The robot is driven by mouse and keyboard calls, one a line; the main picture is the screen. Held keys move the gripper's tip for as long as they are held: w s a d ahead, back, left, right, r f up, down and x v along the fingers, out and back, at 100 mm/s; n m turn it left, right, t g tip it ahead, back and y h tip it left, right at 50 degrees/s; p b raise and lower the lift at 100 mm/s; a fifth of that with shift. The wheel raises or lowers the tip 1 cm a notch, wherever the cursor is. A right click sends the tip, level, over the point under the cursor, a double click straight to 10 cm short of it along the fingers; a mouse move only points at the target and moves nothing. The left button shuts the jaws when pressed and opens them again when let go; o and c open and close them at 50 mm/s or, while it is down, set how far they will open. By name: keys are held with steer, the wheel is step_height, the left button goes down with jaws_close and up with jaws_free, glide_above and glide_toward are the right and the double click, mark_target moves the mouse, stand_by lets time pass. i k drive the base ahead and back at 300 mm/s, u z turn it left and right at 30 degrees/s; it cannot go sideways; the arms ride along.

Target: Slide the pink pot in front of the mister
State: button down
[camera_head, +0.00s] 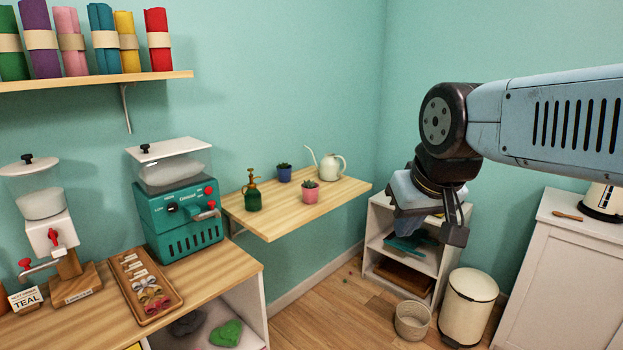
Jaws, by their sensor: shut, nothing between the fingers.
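The pink pot (310,196) with a small green plant stands upright on the wooden wall shelf (275,222), right of the middle. The mister (252,196), a dark green bottle with a brass-coloured top, stands to its left on the same shelf, with a gap between them. My gripper (430,230) is to the right of the shelf and well apart from both, in front of the white shelf unit. It is shut and empty, pointing down.
A blue pot (284,175) with a plant and a cream watering can (334,167) stand behind the pink pot. The shelf's front part is bare. A teal machine (181,222) stands left of the shelf. A bin (468,305) and basket (412,322) are on the floor.

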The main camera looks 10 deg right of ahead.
mark_target(310, 194)
steer(key=i, duration=0.9)
